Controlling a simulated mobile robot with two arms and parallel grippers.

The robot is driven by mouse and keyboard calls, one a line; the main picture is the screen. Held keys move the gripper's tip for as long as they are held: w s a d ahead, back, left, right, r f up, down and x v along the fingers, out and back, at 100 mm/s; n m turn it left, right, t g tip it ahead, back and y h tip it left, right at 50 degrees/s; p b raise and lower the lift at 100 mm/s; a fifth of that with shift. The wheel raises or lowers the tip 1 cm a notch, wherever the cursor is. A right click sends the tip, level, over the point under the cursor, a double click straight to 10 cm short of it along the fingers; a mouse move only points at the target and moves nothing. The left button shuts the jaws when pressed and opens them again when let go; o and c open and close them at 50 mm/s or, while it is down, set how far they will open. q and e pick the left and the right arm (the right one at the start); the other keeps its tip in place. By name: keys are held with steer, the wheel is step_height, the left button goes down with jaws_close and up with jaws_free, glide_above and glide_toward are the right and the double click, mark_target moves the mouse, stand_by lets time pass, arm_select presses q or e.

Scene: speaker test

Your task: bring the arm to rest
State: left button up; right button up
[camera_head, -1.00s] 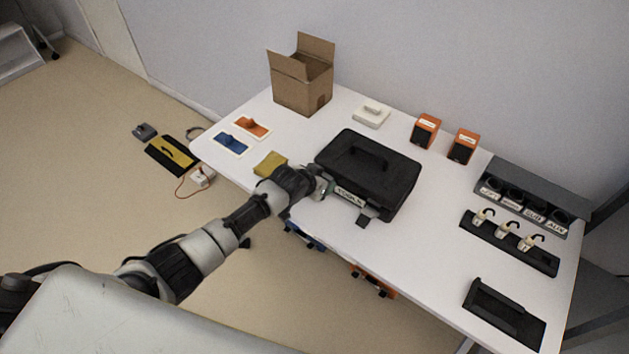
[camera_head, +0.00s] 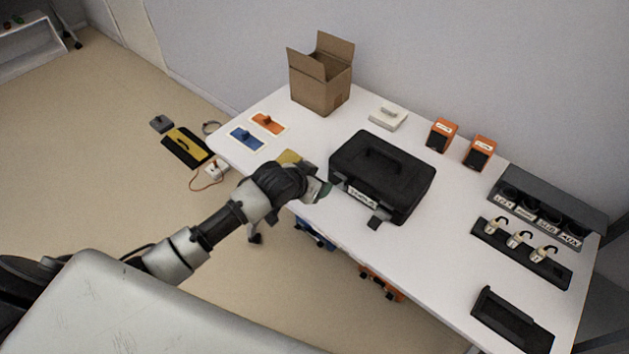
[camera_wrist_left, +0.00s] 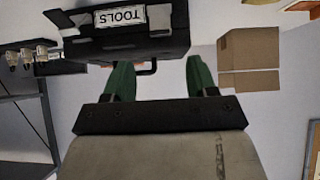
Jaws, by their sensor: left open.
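My left arm reaches in from the lower left in the head view. Its gripper (camera_head: 322,191) is at the table's front edge, just left of the black toolbox (camera_head: 384,172), with a small gap between them. In the left wrist view the two green fingers (camera_wrist_left: 161,78) stand apart with nothing between them. The toolbox, with its white TOOLS label (camera_wrist_left: 120,16), shows upside down above the fingers there. My right gripper is in neither view.
The white table (camera_head: 440,245) holds an open cardboard box (camera_head: 320,90), orange boxes (camera_head: 441,135), a rack of hooked items (camera_head: 519,250) and a black tray (camera_head: 510,320). A yellow piece (camera_head: 290,157) lies behind the gripper.

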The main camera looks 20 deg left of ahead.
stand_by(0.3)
arm_select(q)
steer(key=s+a+r+n+g+y, duration=0.1)
steer(key=s+g, duration=0.2)
steer(key=s, duration=1.2)
steer(key=s+a+r+n+g+y, duration=0.1)
steer(key=s+g+y, duration=0.1)
steer(key=s, duration=1.2)
step_height(320, 180, down, 25)
steer(key=g, duration=0.2)
steer(key=s+a+f, duration=0.3)
steer(key=s+f, duration=1.4)
steer(key=shift+s+f+g, duration=0.2)
steer(key=shift+s+g, duration=0.05)
steer(key=shift+g, duration=0.15)
